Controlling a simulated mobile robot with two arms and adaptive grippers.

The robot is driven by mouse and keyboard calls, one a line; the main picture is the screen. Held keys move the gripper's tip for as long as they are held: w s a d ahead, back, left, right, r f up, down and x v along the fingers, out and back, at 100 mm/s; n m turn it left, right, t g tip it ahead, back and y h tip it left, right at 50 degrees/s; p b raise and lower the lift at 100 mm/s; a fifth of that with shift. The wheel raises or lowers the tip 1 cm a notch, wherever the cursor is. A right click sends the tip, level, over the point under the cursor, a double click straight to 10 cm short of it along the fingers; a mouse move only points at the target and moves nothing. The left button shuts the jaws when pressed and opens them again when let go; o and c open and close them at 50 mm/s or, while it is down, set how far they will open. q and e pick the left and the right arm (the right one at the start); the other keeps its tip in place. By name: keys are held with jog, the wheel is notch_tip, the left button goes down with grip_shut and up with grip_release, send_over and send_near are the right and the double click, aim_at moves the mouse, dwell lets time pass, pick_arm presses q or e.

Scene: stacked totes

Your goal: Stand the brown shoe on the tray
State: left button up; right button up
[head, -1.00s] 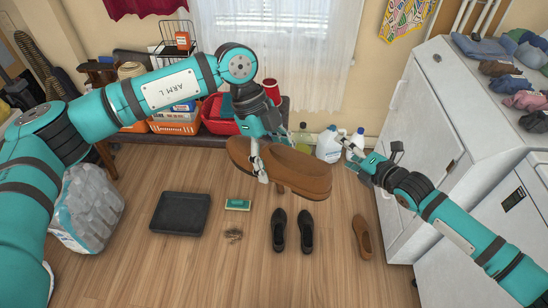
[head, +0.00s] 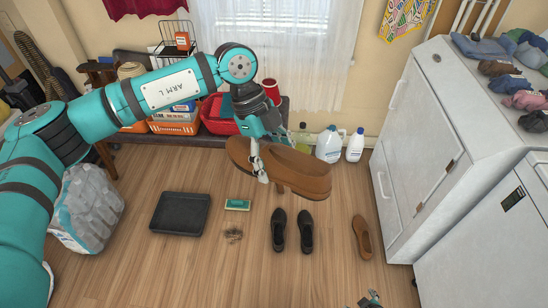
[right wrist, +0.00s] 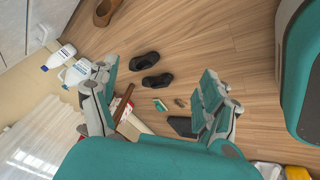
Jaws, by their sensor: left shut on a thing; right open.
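My left gripper (head: 262,166) is shut on a brown shoe (head: 300,172) and holds it in the air, well above the floor. The black tray (head: 180,213) lies empty on the wooden floor, left of and below the held shoe in the head view. Another brown shoe (head: 361,238) stands on the floor at the right; it also shows in the right wrist view (right wrist: 106,11). My right gripper (right wrist: 158,97) is open and empty; only a bit of it shows at the bottom of the head view (head: 371,300).
A pair of black shoes (head: 292,230) stands on the floor between the tray and the floor's brown shoe. A green-and-white brush (head: 237,204) and a small brown tuft (head: 233,235) lie beside the tray. White bottles (head: 330,146) stand by the wall. White machines (head: 440,140) fill the right.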

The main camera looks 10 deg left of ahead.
jog(key=s+a+f+m+g, duration=0.1)
jog(key=s+f+m+g, duration=0.1)
jog(key=s, duration=1.1)
jog(key=s+a+f+m+g, duration=0.1)
jog(key=s+f+m, duration=0.3)
jog(key=s, duration=1)
notch_tip(320, 180, down, 2)
jog(key=shift+s+f+g+h, duration=0.2)
jog(key=shift+g+h, duration=0.2)
jog(key=shift+g, duration=0.5)
